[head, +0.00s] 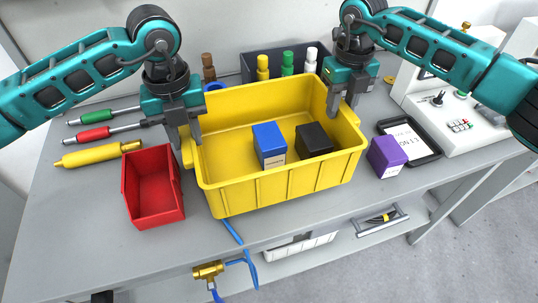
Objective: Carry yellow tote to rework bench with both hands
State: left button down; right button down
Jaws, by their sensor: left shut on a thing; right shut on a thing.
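The yellow tote (285,190) is at the middle of a grey bench (90,215). It holds a blue box (269,143) and a black box (313,138). My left gripper (188,140) is shut on the tote's left side wall. My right gripper (341,103) is shut on its right side wall near the far corner. The tote looks level. I cannot tell whether its base touches the bench. The fingertips are partly hidden by the tote's rim.
A red bin (153,190) is close to the tote's left. A purple box (387,156) and a black-framed tablet (409,141) are close to its right. Screwdrivers and a yellow tool (98,155) lie at left. A dark caddy (285,62) with bottles stands behind; a control panel (458,110) is at right.

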pick_arm(q)
jog(key=shift+r, duration=0.1)
pick_arm(e)
jog(key=shift+r, duration=0.15)
